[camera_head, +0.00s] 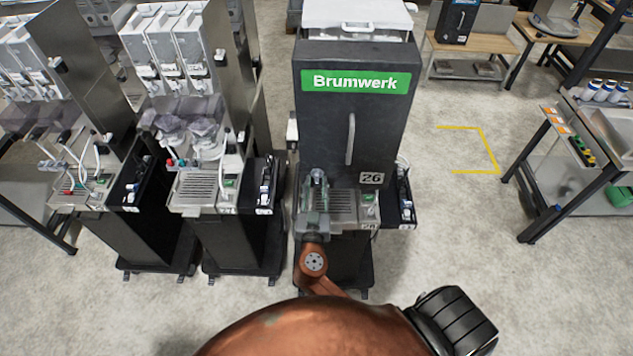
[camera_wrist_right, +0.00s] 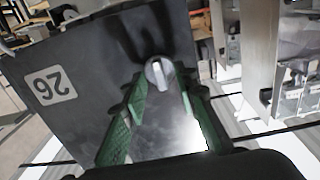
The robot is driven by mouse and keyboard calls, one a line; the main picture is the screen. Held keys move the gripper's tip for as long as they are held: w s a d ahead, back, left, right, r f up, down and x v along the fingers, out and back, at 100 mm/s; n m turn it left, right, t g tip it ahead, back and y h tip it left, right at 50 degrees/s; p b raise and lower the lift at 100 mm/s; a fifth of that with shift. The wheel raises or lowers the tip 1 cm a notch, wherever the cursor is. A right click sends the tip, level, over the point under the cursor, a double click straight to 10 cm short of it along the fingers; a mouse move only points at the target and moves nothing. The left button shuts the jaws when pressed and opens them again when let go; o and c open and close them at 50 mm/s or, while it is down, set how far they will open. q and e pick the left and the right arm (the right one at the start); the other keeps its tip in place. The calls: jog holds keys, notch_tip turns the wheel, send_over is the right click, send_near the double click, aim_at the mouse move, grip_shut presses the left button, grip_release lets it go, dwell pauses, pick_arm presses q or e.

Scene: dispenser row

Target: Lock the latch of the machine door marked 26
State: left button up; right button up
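The black machine door (camera_head: 325,130) carries a 26 plate (camera_head: 371,179) at its lower right and a vertical handle (camera_head: 350,140). The door looks closed against the machine. In the right wrist view, the 26 plate (camera_wrist_right: 50,85) shows turned at the left. A round silver latch knob (camera_wrist_right: 160,73) with a raised bar shows there, ahead of and between my green fingertips. My right gripper (camera_head: 317,180) is at the lower left of the door; in the wrist view its fingers (camera_wrist_right: 160,95) are apart with nothing held. Contact with the knob cannot be told. My left gripper is out of view.
A drip grille (camera_head: 343,201) sits below the door, beside my right gripper. Other dispensers (camera_head: 220,190) stand close on the left. Clear floor (camera_head: 450,220) lies to the right, before a workbench (camera_head: 545,170).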

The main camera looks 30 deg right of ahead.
jog(key=shift+w+d, duration=0.15)
jog(key=shift+w, duration=0.05)
grip_shut()
dwell(0.4)
